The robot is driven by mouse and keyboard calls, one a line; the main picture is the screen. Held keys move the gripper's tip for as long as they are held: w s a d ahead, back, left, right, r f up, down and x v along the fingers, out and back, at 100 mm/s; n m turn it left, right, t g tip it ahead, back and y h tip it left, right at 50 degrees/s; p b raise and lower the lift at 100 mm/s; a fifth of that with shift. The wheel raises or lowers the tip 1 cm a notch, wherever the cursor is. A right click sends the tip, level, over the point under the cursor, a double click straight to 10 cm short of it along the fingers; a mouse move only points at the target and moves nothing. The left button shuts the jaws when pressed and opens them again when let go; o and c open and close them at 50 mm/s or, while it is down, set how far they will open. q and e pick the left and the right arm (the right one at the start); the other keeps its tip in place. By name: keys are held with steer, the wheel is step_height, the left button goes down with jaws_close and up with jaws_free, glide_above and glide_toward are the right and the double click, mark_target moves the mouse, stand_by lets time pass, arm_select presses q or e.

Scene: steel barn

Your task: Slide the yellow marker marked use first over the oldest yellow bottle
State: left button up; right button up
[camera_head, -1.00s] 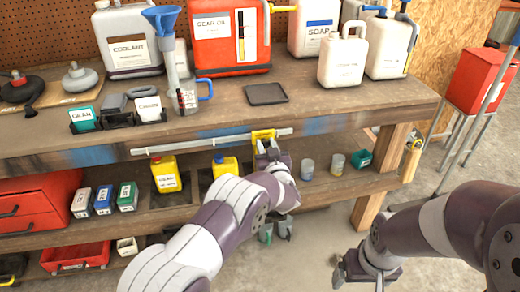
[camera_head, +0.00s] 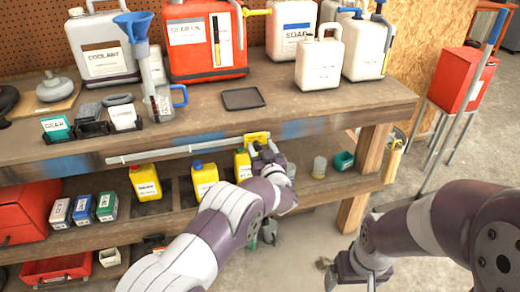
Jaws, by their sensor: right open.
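The yellow marker (camera_head: 256,138) sits near the right end of the pale rail (camera_head: 170,149) on the upper shelf's front edge; its wording is not readable. My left gripper (camera_head: 264,151) is at the marker and appears shut on it, though its fingers are partly hidden. Three yellow bottles stand on the lower shelf: a left one (camera_head: 145,183), a middle one with a blue cap (camera_head: 204,179), and a right one (camera_head: 242,164) just left of my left gripper, partly hidden. Their label dates are too small to read. My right gripper (camera_head: 350,279) is open and empty, low over the floor.
A clear cup (camera_head: 319,167) and a teal bin (camera_head: 343,160) stand right of my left gripper on the lower shelf. Small boxes (camera_head: 82,208) stand at left. A black tray (camera_head: 243,98) and several jugs occupy the bench top.

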arm_select(q)
steer(key=shift+a, duration=0.1)
steer(key=shift+s+r, duration=0.1)
steer(key=shift+s, duration=0.2)
steer(key=p+v, duration=0.1)
steer(key=v, duration=1.1)
steer(key=shift+p, duration=0.35)
